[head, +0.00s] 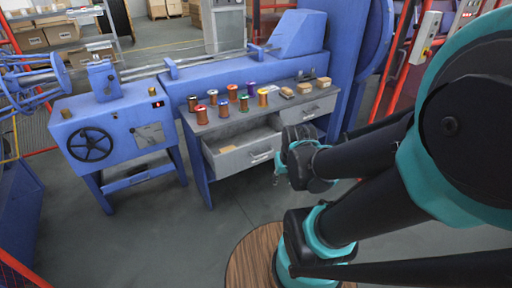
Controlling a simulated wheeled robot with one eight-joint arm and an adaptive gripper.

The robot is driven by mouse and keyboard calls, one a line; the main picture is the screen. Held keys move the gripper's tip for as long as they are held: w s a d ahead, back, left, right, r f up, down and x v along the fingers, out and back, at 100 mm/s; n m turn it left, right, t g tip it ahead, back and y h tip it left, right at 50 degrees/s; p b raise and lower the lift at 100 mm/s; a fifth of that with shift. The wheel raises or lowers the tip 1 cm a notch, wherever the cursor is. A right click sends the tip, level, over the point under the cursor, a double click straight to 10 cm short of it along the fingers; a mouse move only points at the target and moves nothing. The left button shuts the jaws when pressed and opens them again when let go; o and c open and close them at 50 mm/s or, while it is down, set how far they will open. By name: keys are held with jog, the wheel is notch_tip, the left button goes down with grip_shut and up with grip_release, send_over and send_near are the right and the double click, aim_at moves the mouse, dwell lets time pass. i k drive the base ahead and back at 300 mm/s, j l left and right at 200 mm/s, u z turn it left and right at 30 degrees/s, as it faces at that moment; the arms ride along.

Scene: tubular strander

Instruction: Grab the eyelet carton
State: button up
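Three small tan cartons sit in a row at the right of the grey worktop: a left one (287,92), a middle one (304,88) and a right one (323,82). Another flat tan item (228,149) lies in the open drawer (243,153) below. I cannot read labels, so I cannot tell which is the eyelet carton. My gripper (277,174) is at the end of my arm, in front of the desk, just right of the open drawer's front and apart from the worktop cartons. Its fingers are too small and hidden to tell open from shut.
Several coloured spools (222,107) stand left of the cartons on the worktop (206,126). A closed drawer (309,110) is at right. A blue machine with a handwheel (90,145) stands at left. Grey floor (150,230) is clear in front.

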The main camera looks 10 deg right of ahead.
aim_at(325, 82)
jog(key=i+l+z, duration=0.1)
jog(key=z, duration=0.3)
jog(key=i+z, duration=0.25)
jog(key=z, duration=0.15)
jog(key=i+z, duration=0.15)
jog(key=z, duration=0.25)
